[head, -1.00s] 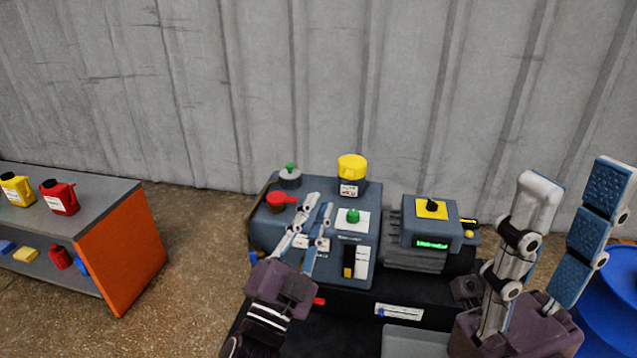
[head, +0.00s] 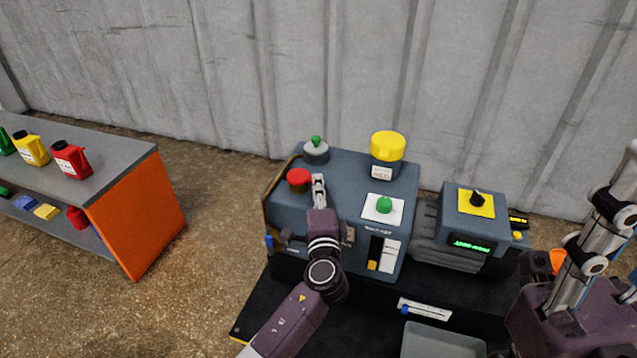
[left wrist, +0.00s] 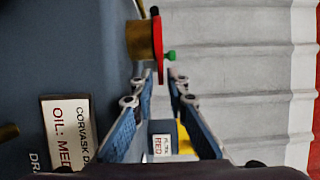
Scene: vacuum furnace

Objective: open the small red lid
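The small red lid (head: 299,175) sits on a short brass neck at the back left of the blue-grey pump. In the left wrist view the lid (left wrist: 157,45) appears edge-on, flat against the end of the brass neck (left wrist: 139,40). My left gripper (head: 318,182) is just right of the lid in the head view. In the left wrist view its fingers (left wrist: 159,90) are apart with nothing between them, and the lid lies just beyond the tips. My right gripper (head: 603,225) is at the right edge, partly out of frame; its visible finger points up, away from the pump.
A yellow cap (head: 388,146), a green-topped grey knob (head: 316,152) and a green button (head: 384,205) stand on the pump (head: 345,165). A motor with a yellow switch plate (head: 476,203) is to the right. A shelf with canisters (head: 110,160) stands left, across open floor.

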